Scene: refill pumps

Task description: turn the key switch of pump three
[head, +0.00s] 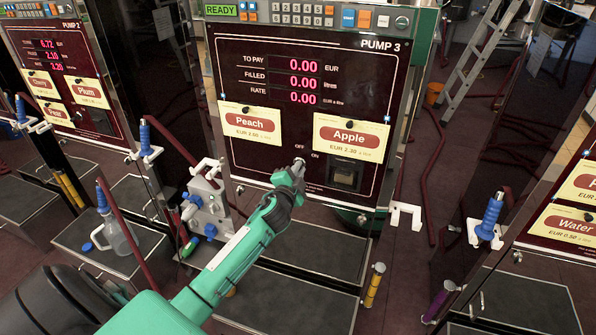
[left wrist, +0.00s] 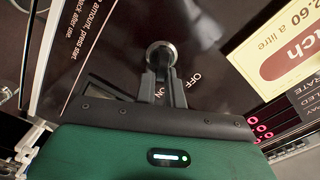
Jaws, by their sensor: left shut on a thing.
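Pump 3 (head: 350,120) stands upright in the middle of the head view, its dark red front lit, with a green READY sign (head: 221,10) at the top. Its displays read 0.00. My left gripper (head: 296,172) is at the key switch, low on the front, under the OFF and ON marks. In the left wrist view the fingers (left wrist: 162,80) are closed together on the key of the round silver key switch (left wrist: 160,50). The fingers hide most of the key, so its exact angle cannot be told. My right gripper is not in view.
A Peach card (head: 252,124) and an Apple card (head: 349,137) sit above the switch. A clear jug (head: 118,235) stands on a platform at the left. A white bracket (head: 404,217) juts out right of the pump. Hoses hang on both sides.

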